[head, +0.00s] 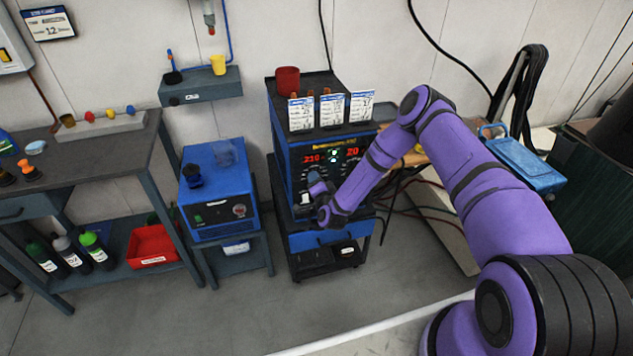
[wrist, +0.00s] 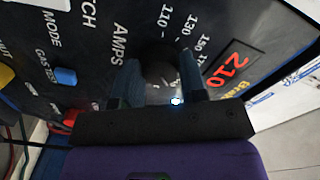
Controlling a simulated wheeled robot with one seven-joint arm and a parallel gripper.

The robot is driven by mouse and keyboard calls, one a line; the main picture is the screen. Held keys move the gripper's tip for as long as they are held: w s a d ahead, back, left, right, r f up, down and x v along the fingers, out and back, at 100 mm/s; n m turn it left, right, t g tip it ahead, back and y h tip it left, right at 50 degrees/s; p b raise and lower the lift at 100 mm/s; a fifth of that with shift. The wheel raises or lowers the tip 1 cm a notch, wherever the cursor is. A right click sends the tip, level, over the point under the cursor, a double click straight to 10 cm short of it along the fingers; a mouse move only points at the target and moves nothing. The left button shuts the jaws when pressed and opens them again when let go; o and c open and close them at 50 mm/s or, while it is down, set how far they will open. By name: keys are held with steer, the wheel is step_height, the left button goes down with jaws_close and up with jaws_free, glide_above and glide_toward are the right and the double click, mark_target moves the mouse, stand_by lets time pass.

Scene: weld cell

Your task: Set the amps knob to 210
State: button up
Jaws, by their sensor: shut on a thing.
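The blue and black welding machine (head: 283,165) stands on a cart, its front panel partly hidden by my arm. Its red display reads 210 in the head view (head: 311,158) and in the wrist view (wrist: 229,72). The dark amps knob (wrist: 160,62) is beside the AMPS lettering, with scale marks such as 110 and 130 around it. My gripper (wrist: 160,82) is shut on this knob, one finger on each side. In the head view my gripper (head: 319,190) is at the machine's front, and the knob is hidden there.
A blue button (wrist: 65,76) is near the knob, by other lettering. Cards (head: 332,109) and a red cup (head: 287,80) stand on the machine. A blue unit (head: 216,190) stands left on a stand. A workbench (head: 90,150) is further left. Floor in front is clear.

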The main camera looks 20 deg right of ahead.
steer(key=shift+f, duration=0.1)
steer(key=o, duration=0.9)
steer(key=s, duration=1.1)
steer(key=shift+w, duration=0.15)
